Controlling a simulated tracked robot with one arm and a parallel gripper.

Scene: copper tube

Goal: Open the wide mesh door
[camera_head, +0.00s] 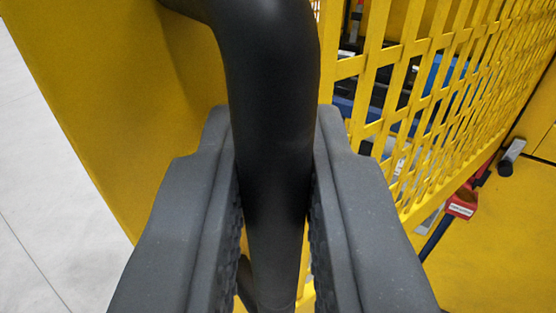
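The wide mesh door (441,80) is yellow, with a grid of openings, and fills the upper right of the view. A thick black bent bar handle (270,60) runs down the middle of the view, in front of the door's yellow solid part. My gripper (275,165) has one dark grey finger on each side of this handle. The ribbed inner pads lie against or very close to the bar, so it looks shut on the handle. The lower end of the handle is partly hidden between the fingers.
A plain yellow panel (95,75) stands at the left, with pale grey floor (35,175) beyond it. Through the mesh show blue and dark items. A red tool (462,203) and a grey-black cylindrical piece (511,157) are at the right by a yellow surface (495,255).

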